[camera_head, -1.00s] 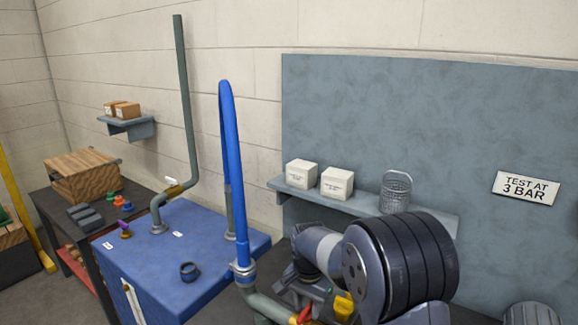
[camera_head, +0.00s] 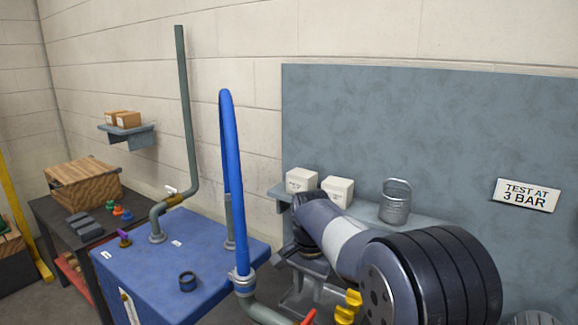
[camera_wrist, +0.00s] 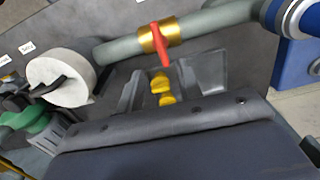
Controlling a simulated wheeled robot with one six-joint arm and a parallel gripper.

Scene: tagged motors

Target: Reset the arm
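My arm (camera_head: 345,245) reaches in from the lower right of the head view, with its large dark round joint nearest the camera. In the wrist view the dark grey body of my gripper (camera_wrist: 163,88) fills the bottom. Yellow ridged parts show just beyond it, between two grey plates. A yellow part (camera_head: 348,306) also shows below my arm in the head view. I cannot tell whether the fingers are apart, and I see no object clearly held. A grey pipe with a brass collar and red handle (camera_wrist: 160,45) lies beyond the yellow parts.
A blue bench (camera_head: 205,255) with upright pipes and a blue hose (camera_head: 232,180) stands left of my arm. A white round part (camera_wrist: 62,78) lies left in the wrist view.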

